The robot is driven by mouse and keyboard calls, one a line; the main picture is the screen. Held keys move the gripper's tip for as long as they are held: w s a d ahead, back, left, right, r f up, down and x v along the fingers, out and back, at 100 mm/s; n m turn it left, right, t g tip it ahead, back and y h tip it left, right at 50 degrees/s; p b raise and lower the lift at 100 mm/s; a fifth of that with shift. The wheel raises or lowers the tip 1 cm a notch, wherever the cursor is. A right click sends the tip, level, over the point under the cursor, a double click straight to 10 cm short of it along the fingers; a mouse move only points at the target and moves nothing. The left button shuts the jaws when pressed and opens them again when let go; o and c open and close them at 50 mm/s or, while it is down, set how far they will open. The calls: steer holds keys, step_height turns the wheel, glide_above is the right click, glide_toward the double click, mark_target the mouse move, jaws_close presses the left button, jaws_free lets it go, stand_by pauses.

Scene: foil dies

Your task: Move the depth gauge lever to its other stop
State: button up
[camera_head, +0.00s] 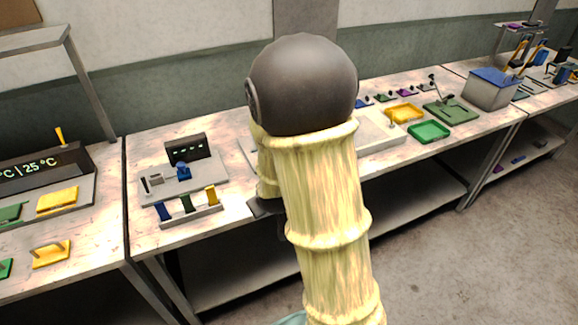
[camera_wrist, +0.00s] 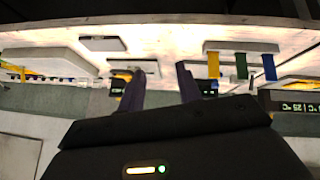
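I cannot tell for sure which part is the depth gauge lever. In the head view a grey station (camera_head: 205,190) carries a small dark display (camera_head: 185,148) and a blue part (camera_head: 183,171). A dark lever (camera_head: 436,88) stands tilted on a green plate (camera_head: 462,110) farther right. A yellow lever (camera_head: 60,136) stands behind the temperature display at left. My gripper shows in the wrist view (camera_wrist: 160,90), its two dark fingers apart with nothing seen held between them. In the head view my arm hides most of it, near the table's front edge.
A rack (camera_head: 192,216) with blue, green and yellow strips stands at the front edge of the middle table. Yellow (camera_head: 404,113) and green (camera_head: 429,131) trays lie right of my arm. A grey bin with a blue lid (camera_head: 492,88) stands farther right. My arm covers the table's middle.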

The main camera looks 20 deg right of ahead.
steer(key=w+d+f+n+t+h+b, duration=0.3)
steer(key=w+d+f+n+t+b, duration=0.1)
steer(key=d+f+n+t+b, duration=0.1)
steer(key=w+d+f+n+t+h+b, duration=0.3)
steer(key=w+d+f+n+t+b, duration=0.1)
steer(key=f, duration=0.4)
steer(key=n+t+b, duration=0.1)
steer(key=b, duration=0.1)
steer(key=shift+w+d+n+t+b, duration=0.3)
steer(key=shift+d+n+t, duration=0.1)
